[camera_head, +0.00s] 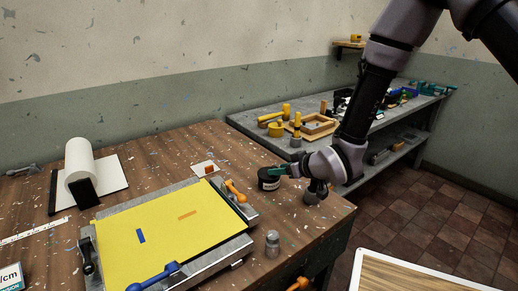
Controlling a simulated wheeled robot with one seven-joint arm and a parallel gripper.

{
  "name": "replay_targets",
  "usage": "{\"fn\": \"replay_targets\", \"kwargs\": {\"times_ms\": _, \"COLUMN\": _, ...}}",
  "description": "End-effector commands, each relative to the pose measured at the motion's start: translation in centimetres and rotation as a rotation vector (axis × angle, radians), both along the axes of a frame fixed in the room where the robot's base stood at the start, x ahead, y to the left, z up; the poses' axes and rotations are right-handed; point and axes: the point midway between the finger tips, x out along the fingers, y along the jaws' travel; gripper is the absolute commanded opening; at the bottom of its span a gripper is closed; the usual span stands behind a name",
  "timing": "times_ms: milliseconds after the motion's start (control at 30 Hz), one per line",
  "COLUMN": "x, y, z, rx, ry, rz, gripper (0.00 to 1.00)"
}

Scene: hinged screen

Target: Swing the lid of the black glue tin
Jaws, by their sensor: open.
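The black glue tin (268,181) stands upright on the wooden table near its back right edge. It is small, dark and round with a light band on its side. My gripper (276,171) reaches in from the right with its teal fingers at the tin's top. It is open, with nothing visibly held. The fingers cover part of the tin's top, so I cannot tell the lid's angle or whether they touch it.
A hinged screen with a yellow surface (160,235) and orange and blue clamps lies left of the tin. A small metal jar (272,243) stands at the table's front right. A paper roll (80,160) is at the left. A grey bench (245,122) with tools stands behind.

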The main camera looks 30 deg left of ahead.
Motion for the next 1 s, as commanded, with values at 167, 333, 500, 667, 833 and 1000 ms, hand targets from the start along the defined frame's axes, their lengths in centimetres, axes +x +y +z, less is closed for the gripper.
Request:
{"fn": "replay_targets", "kwargs": {"times_ms": 167, "x": 0.7, "y": 1.5, "z": -1.0, "rx": 0.000, "ry": 0.000, "rz": 0.001, "gripper": 0.35}}
{"fn": "replay_targets", "kwargs": {"times_ms": 333, "x": 0.7, "y": 1.4, "z": -1.0, "rx": 0.000, "ry": 0.000, "rz": 0.001, "gripper": 0.00}}
{"fn": "replay_targets", "kwargs": {"times_ms": 500, "x": 0.7, "y": 1.5, "z": -0.9, "rx": 0.000, "ry": 0.000, "rz": 0.001, "gripper": 0.00}}
{"fn": "replay_targets", "kwargs": {"times_ms": 667, "x": 1.0, "y": 2.0, "z": 0.0, "rx": 0.002, "ry": 0.000, "rz": 0.001, "gripper": 0.00}}
{"fn": "replay_targets", "kwargs": {"times_ms": 833, "x": 1.3, "y": 2.5, "z": 0.9, "rx": 0.003, "ry": -0.002, "rz": 0.001, "gripper": 0.00}}
{"fn": "replay_targets", "kwargs": {"times_ms": 1000, "x": 1.3, "y": 2.6, "z": 1.0, "rx": 0.003, "ry": -0.002, "rz": 0.001, "gripper": 0.00}}
